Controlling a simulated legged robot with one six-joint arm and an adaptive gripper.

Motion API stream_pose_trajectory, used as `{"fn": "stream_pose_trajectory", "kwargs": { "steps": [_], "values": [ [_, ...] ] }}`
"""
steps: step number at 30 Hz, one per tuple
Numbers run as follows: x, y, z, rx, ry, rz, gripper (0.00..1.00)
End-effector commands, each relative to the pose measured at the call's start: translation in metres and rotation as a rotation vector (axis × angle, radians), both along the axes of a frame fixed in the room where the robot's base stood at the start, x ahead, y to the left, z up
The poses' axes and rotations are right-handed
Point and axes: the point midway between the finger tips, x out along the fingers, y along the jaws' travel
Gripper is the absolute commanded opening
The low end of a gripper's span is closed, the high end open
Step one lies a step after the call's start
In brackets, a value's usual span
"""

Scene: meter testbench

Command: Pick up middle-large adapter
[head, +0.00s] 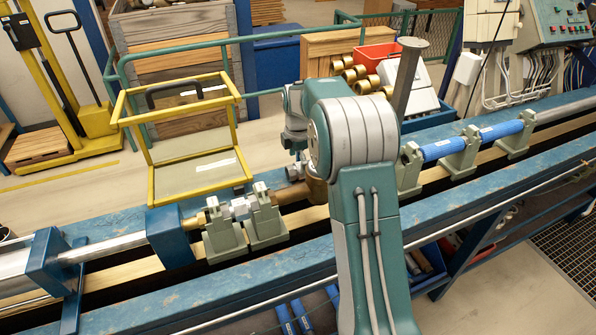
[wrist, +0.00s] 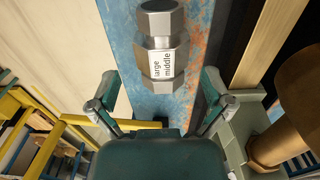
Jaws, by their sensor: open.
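The middle-large adapter (wrist: 161,44) is a grey metal piece with hexagonal ends and a white label reading "large middle". In the wrist view it lies on the blue, rust-marked bench rail (wrist: 197,55), at the upper middle. My gripper (wrist: 160,88) is open, with one finger on each side of the adapter's lower end in that view. I see no finger touching it, and the height gap is hard to judge. In the head view my arm hides most of the gripper and the area around the adapter.
Beige clamp supports (head: 225,240) hold a small metal fitting (head: 240,208) on the bench. A brass-coloured part (wrist: 280,140) stands close to my right finger. A blue cylinder (head: 437,149) rests in supports at right. A yellow frame (head: 190,145) stands behind the bench.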

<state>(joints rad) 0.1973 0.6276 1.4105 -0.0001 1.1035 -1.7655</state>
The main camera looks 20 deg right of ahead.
Motion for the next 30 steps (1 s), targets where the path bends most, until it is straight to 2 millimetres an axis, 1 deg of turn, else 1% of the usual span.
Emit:
{"fn": "stream_pose_trajectory", "kwargs": {
  "steps": [1,3,6,14,17,18,20,21,30],
  "values": [
    [-0.002,-0.001,-0.01,0.001,0.003,-0.001,1.0],
    [-0.002,-0.001,-0.02,0.001,0.002,-0.001,1.0],
    [-0.001,-0.001,-0.03,0.001,0.001,-0.001,1.0],
    [-0.001,-0.001,-0.032,0.0,-0.001,-0.001,1.0],
    [-0.001,-0.001,-0.032,0.0,-0.001,-0.001,0.6],
    [-0.001,-0.001,-0.032,0.0,-0.001,-0.001,0.42],
    [-0.001,-0.001,-0.032,0.0,-0.001,-0.001,0.15],
    [-0.001,-0.001,-0.032,0.0,-0.001,-0.001,0.1],
    [-0.001,-0.001,-0.03,0.0,-0.002,-0.001,0.1]
  ]
}}
